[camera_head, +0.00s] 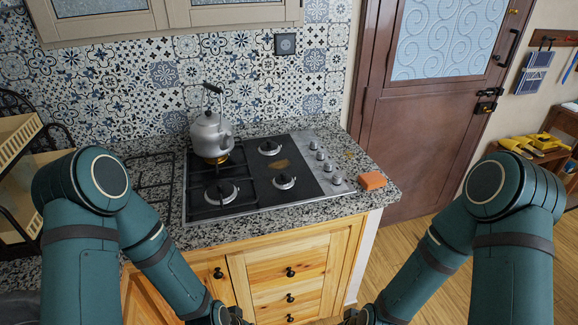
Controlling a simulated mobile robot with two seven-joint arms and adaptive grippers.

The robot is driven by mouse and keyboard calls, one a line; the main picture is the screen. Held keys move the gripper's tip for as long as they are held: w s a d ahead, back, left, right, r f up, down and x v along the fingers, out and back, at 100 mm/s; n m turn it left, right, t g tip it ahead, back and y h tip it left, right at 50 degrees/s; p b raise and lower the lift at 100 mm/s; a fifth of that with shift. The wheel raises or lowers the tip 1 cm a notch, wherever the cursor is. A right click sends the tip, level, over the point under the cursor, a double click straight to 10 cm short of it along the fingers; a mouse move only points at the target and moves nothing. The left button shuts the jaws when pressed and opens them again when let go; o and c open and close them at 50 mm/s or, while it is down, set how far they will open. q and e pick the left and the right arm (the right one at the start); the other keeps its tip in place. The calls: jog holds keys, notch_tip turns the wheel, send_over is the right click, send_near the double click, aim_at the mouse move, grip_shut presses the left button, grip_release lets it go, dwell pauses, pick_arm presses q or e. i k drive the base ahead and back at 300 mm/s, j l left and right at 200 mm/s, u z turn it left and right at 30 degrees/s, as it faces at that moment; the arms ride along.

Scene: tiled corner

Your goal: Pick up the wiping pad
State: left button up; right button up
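The wiping pad looks to be the small orange block (372,181) lying on the granite counter near its right end, just right of the cooktop's knobs. My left gripper (232,316) is at the bottom edge, in front of the cabinet and lower than the counter. My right gripper (355,317) is also at the bottom edge, below and in front of the pad. Both are well apart from the pad. Their fingers are mostly cut off by the frame, so I cannot see whether they are open.
A black gas cooktop (317,187) with a brownish stain (279,164) fills the middle of the counter. A grey kettle (211,135) stands on its back left burner. A dish rack (18,140) is at the left. A brown door (420,130) and open floor are at the right.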

aim_at(370, 181)
jog(key=u, duration=0.75)
jog(key=l+u, duration=0.9)
jog(key=k+l+u, duration=0.15)
jog(key=l, duration=0.15)
jog(key=l+u, duration=0.15)
jog(key=l, duration=0.15)
jog(key=k+l+u, duration=0.15)
jog(key=k+l, duration=0.15)
jog(key=l, duration=0.2)
jog(key=k+l+u, duration=0.1)
jog(key=l, duration=0.25)
jog(key=k+l, duration=0.2)
jog(key=l, duration=0.15)
